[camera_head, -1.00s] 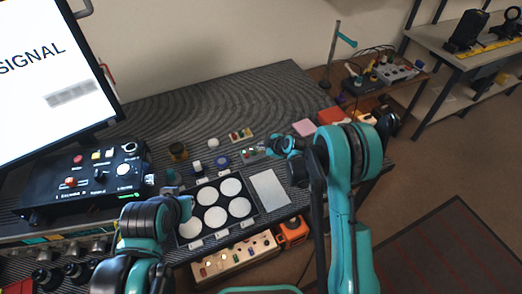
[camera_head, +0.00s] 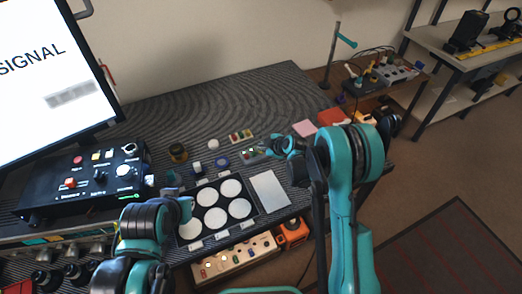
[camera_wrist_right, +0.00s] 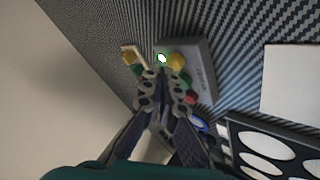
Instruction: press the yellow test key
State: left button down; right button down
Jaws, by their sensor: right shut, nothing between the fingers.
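Green and red keys sit lower along the same box. In the head view the grey box (camera_head: 250,154) stands near the back of the mat, partly behind my right gripper (camera_head: 268,152). In the wrist view my right gripper (camera_wrist_right: 161,76) is shut and empty, its tips just below the lamp and beside the yellow key. I cannot tell whether they touch the box. My left gripper (camera_head: 174,180) is small and dark beside the black tray; its jaw state is unclear.
A black tray (camera_head: 207,238) with several white discs and a pale plate (camera_head: 270,189) lie in front of the box. A small board with coloured pieces (camera_head: 241,136) is just behind it. A black control box (camera_head: 85,185) and monitor stand left.

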aim_at(262, 152)
jog(key=shift+r, duration=0.35)
jog(key=shift+r+p, duration=1.5)
jog(key=shift+r, duration=1.05)
